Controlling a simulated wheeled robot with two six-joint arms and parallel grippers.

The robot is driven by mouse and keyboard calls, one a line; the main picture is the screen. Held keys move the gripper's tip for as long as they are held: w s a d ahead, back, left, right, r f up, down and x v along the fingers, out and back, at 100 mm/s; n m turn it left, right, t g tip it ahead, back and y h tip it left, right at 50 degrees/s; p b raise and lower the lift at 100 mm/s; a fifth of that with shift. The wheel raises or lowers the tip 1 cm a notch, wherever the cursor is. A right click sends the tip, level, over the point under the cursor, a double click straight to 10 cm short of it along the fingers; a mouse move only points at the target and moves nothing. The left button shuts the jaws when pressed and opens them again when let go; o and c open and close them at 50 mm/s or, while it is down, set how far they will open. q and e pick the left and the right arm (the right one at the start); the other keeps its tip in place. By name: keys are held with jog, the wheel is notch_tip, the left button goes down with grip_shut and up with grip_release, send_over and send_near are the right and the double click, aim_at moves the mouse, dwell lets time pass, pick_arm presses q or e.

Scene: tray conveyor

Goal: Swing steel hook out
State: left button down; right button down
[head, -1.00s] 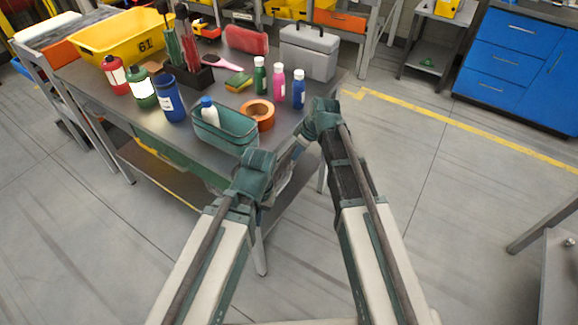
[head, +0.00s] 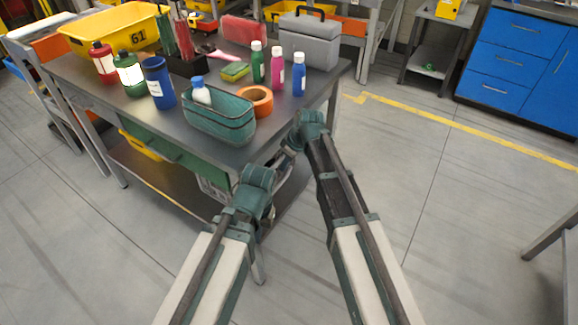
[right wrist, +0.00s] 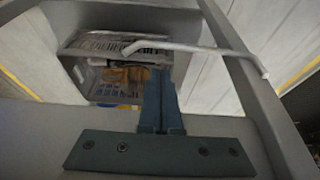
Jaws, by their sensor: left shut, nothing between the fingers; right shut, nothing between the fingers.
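The steel hook (right wrist: 195,47) is a thin pale grey rod with bent ends in the right wrist view. In the head view the right gripper's fingers are hidden behind my arm. My left gripper's fingers cannot be made out there behind my left arm. The hook is not discernible in the head view.
A grey table (head: 115,90) carries a green bin (head: 215,122), orange tape (head: 256,101), bottles and a grey toolbox (head: 305,45). Below its edge a container (right wrist: 85,75) holds papers and something yellow. A grey bar (right wrist: 240,60) runs along the hook's right side.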

jog(key=b+x, duration=0.5)
jog(key=x, duration=0.2)
jog(key=shift+b, duration=0.35)
